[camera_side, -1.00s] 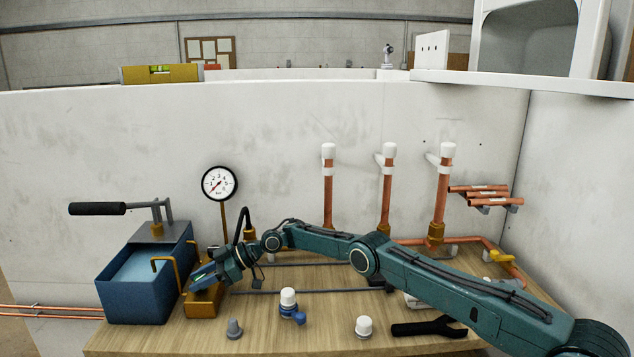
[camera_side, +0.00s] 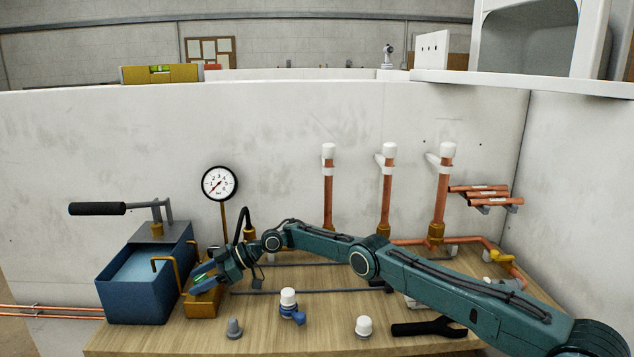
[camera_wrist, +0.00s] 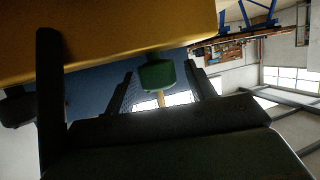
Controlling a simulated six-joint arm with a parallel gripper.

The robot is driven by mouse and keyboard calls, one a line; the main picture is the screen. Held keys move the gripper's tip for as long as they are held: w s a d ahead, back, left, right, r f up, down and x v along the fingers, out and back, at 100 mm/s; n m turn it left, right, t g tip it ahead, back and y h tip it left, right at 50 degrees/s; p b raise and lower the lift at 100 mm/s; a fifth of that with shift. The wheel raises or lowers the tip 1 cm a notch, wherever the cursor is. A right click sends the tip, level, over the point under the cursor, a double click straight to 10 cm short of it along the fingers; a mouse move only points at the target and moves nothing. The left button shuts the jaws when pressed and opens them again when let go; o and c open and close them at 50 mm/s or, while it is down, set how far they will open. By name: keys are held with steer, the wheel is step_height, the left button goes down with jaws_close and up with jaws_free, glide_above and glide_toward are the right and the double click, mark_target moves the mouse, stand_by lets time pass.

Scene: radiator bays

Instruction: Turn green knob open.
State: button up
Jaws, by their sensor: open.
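The green knob (camera_wrist: 160,75) shows in the wrist view below the yellow block, between the two fingers of my gripper (camera_wrist: 162,92). The fingers are open, with gaps on both sides of the knob. In the side view my gripper (camera_side: 203,279) is at the left end of the bench, close above the brass block (camera_side: 203,304) beside the blue tank. A bit of green (camera_side: 201,279) shows between the fingers there. Which way the knob is turned cannot be told.
The blue tank (camera_side: 135,297) with a black-handled lever stands left of my gripper. A round gauge (camera_side: 220,183) rises behind it.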

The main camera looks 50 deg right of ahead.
mark_target(203, 277)
steer(key=shift+d+r, duration=0.15)
steer(key=shift+d, duration=0.1)
steer(key=shift+v, duration=1.3)
step_height(203, 277, up, 7)
steer(key=shift+s+a, duration=0.1)
